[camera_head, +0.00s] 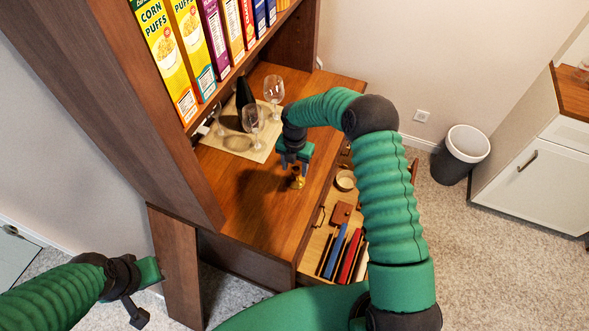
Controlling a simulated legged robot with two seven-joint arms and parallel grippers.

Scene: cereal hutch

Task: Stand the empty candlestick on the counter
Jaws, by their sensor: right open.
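A small brass candlestick (298,181) is on the wooden counter (258,205) of the hutch, near its front edge. It looks upright and holds no visible candle. My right gripper (293,164) is open just above it, fingers pointing down. The fingers partly cover the candlestick's top, and I cannot tell whether they touch it. My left gripper (143,290) is low at the left, beside the hutch's side panel and away from the counter. Its jaws are not clear.
Cereal boxes (163,52) fill the shelf above. An open drawer (302,262) below the counter holds books (348,254) and a bowl (346,180).

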